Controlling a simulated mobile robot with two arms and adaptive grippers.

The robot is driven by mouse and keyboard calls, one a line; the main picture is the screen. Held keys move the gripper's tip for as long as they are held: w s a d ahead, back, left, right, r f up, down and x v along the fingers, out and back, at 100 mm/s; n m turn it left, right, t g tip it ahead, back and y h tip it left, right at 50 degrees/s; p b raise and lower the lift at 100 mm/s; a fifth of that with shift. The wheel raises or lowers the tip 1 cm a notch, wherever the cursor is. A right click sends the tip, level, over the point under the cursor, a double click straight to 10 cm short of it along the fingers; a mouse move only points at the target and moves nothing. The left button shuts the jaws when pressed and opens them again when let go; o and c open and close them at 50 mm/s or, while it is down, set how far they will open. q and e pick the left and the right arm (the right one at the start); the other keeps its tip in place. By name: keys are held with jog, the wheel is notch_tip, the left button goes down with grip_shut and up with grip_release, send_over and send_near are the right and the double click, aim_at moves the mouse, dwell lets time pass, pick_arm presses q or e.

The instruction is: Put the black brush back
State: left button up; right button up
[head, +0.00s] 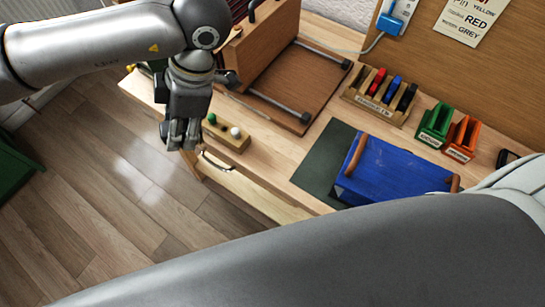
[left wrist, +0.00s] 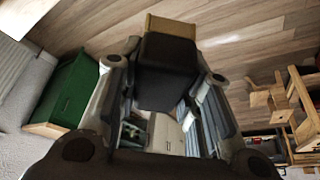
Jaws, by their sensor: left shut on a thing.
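My left gripper (head: 180,135) hangs at the front left of the bench, past its front edge and above the floor. In the left wrist view, its fingers (left wrist: 165,100) close around a dark block with a tan strip at its far end, which looks like the black brush (left wrist: 165,65). In the head view the brush is hidden by the fingers or too small to make out. A wooden rack (head: 370,101) at the back of the bench holds red, blue and black pieces. My right gripper is out of the head view.
A small wooden block with a green and a white ball (head: 236,132) lies near the gripper. A blue box (head: 390,172) stands on a dark green mat (head: 318,160). Green (head: 434,122) and orange (head: 463,138) holders stand behind it. A grey arm of mine crosses the foreground.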

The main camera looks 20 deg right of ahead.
pick_arm(q)
jog(key=s+d+f+n+g+h+b, duration=0.2)
jog(key=s+d+n+h+b, duration=0.35)
jog(key=n, duration=0.75)
jog(key=s+d+f+n+g+h+b, duration=0.2)
jog(key=s+d+n, duration=0.7)
jog(key=n, duration=0.4)
jog(key=p, duration=0.2)
send_over(278, 159)
jog(key=a, duration=0.1)
notch_tip(278, 159, down, 8)
jog(key=shift+w+f, duration=0.15)
jog(key=shift+f, duration=0.05)
jog(key=shift+w+f+p, duration=0.35)
jog(key=shift+w+f, duration=0.1)
jog(key=shift+f, duration=0.25)
notch_tip(278, 159, down, 2)
jog(key=shift+f+p, duration=0.15)
jog(key=shift+p, duration=0.2)
jog(key=shift+f, duration=0.2)
jog(key=shift+f, duration=0.15)
